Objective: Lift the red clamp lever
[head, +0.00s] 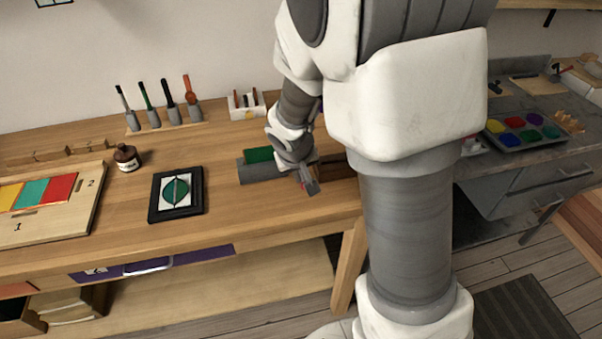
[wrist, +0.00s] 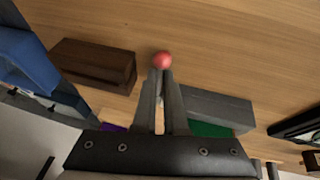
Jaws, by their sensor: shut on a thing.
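The red clamp lever shows in the wrist view as a round red knob (wrist: 162,60) at the tips of my gripper (wrist: 161,76). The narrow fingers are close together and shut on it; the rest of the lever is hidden. In the head view my gripper (head: 309,187) points down over the front part of the workbench, just right of a grey block (head: 262,174). Only a trace of red shows beside the fingers there. The wrist view also shows the grey block (wrist: 218,106) on the right and a dark brown wooden block (wrist: 95,66) on the left.
A green piece (head: 258,155) stands behind the grey block. Brushes in holders (head: 152,118), a dark bottle (head: 127,158) and a white box (head: 246,112) stand further back.

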